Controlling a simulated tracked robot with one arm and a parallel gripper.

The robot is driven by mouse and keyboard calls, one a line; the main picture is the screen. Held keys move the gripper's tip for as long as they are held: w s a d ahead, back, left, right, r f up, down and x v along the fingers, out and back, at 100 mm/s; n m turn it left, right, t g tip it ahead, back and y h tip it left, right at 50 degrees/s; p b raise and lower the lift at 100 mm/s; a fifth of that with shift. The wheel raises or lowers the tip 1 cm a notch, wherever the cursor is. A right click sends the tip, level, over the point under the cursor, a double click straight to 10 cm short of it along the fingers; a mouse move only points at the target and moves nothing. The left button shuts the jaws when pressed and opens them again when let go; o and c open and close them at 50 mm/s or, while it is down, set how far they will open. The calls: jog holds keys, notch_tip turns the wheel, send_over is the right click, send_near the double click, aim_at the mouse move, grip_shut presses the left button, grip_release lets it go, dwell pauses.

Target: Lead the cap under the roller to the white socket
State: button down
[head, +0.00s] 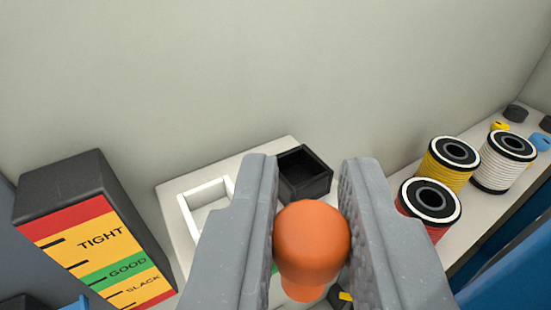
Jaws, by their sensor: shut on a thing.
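My gripper (311,232) is in the lower middle of the head view, its two grey fingers shut on an orange cap (311,243). The cap is rounded on top and narrows below. A white square socket (207,193) with an open top sits on a pale panel beyond and left of the gripper, partly covered by the left finger. A black square socket (304,174) stands just beyond the cap, between the fingertips. The roller is not clearly visible. Any cable below the cap is hidden.
A gauge box (90,235) marked TIGHT, GOOD and SLACK stands at the left. Red (430,203), yellow (447,163) and white (503,161) spools stand on a shelf at the right, with small coloured pieces beyond. A plain wall (250,70) closes the back.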

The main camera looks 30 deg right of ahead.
jog(key=shift+w+a+p, duration=0.3)
jog(key=shift+a, duration=0.1)
jog(key=p, duration=0.5)
send_over(205, 186)
jog(key=s, duration=0.2)
jog(key=shift+w+a+f, duration=0.1)
jog(key=shift+w, duration=0.1)
jog(key=shift+w+f+b, duration=0.15)
jog(key=shift+f+b, duration=0.35)
jog(key=shift+b, duration=0.25)
notch_tip(205, 186, down, 3)
jog(key=b, duration=0.3)
jog(key=shift+r, duration=0.15)
jog(key=shift+f+b, duration=0.3)
jog(key=shift+b, duration=0.45)
jog(key=c, duration=1.3)
grip_release()
jog(key=shift+o, duration=0.2)
